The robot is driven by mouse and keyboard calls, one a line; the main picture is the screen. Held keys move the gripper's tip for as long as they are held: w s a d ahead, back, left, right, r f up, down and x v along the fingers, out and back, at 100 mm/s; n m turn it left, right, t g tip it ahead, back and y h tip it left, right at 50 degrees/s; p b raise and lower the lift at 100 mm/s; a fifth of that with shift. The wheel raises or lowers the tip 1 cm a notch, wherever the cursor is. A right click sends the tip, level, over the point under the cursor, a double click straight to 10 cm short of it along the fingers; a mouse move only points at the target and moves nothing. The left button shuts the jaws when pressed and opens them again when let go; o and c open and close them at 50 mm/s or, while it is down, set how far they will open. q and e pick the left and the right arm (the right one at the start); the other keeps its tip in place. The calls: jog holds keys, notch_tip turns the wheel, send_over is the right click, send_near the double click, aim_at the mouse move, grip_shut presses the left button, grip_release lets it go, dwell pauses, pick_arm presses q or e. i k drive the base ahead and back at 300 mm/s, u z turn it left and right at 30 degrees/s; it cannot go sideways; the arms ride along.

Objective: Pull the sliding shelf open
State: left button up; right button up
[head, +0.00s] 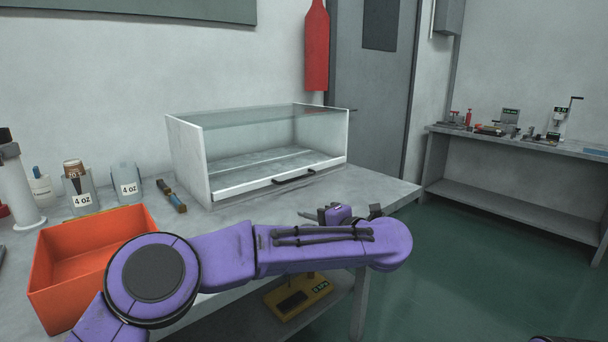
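A white cabinet (189,160) with a clear glass top stands on the grey bench. Its sliding shelf (240,186) has a white front edge that sits about level with the cabinet's front. A black bar handle (293,178) is on that edge, right of its middle. My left gripper (306,214) is low in front of the cabinet, below the handle in the picture and apart from it. Its fingers are small and partly hidden by my purple arm, so their opening is unclear. Only a sliver of my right arm shows at the bottom right; its gripper is out of view.
An orange bin (55,262) stands on the bench at the left, close to my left arm. A yellow scale (298,297) is on the lower shelf. The bench right of the cabinet is clear.

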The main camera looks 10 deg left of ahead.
aim_at(229, 177)
jog(key=i, duration=0.95)
